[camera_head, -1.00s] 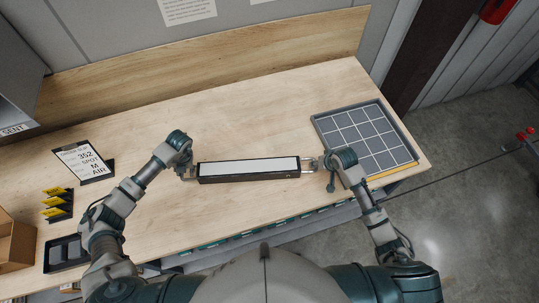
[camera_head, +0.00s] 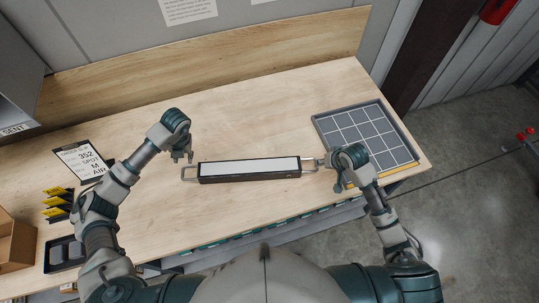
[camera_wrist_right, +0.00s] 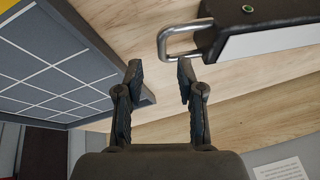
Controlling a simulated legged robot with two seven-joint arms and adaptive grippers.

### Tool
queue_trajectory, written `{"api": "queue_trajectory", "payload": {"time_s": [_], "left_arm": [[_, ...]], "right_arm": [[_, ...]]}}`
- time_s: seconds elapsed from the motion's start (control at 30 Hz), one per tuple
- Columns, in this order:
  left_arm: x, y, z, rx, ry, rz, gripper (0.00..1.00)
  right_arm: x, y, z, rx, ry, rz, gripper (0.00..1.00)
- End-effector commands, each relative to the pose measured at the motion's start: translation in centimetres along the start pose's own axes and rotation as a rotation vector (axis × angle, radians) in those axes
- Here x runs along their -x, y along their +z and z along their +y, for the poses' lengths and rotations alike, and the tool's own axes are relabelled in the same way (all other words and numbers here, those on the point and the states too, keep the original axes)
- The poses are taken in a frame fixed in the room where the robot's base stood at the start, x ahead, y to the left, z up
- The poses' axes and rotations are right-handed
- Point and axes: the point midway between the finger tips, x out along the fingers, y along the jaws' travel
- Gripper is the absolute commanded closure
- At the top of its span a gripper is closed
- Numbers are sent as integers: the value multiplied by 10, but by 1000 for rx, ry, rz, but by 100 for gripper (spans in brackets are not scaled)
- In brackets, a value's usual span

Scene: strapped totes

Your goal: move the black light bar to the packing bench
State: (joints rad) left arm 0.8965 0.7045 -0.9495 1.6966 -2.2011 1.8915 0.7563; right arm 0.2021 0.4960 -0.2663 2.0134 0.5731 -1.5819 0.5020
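The black light bar (camera_head: 249,170) lies on the wooden packing bench (camera_head: 250,115). It has a white top face and a metal loop handle at each end. My left gripper (camera_head: 184,156) is open and empty, above and just behind the bar's left handle (camera_head: 188,173). My right gripper (camera_head: 328,164) is beside the bar's right handle in the head view. In the right wrist view my right gripper (camera_wrist_right: 157,72) is open and empty, with the handle (camera_wrist_right: 180,42) just beyond its fingertips and not between them.
A grey gridded tray (camera_head: 365,140) sits at the bench's right end. A sign (camera_head: 82,160), yellow tags (camera_head: 55,202), a black tray (camera_head: 66,254) and a cardboard box (camera_head: 14,243) are on the left. The bench behind the bar is clear.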

Motion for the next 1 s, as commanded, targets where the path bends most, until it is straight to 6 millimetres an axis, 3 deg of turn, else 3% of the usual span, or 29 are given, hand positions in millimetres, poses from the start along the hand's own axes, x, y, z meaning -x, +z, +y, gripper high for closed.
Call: {"api": "queue_trajectory", "payload": {"time_s": [0.1, 0.3, 1.0], "left_arm": [[-1, 0, 2, 1, -1, 1, 62], [0, 0, 0, 1, 2, 2, 62], [-1, 0, 1, 1, 0, 1, 62]], "right_arm": [[24, -1, -4, 4, 3, 3, 62], [45, -1, -3, 2, 2, 1, 62], [48, -1, -5, 2, 2, 0, 62]]}}
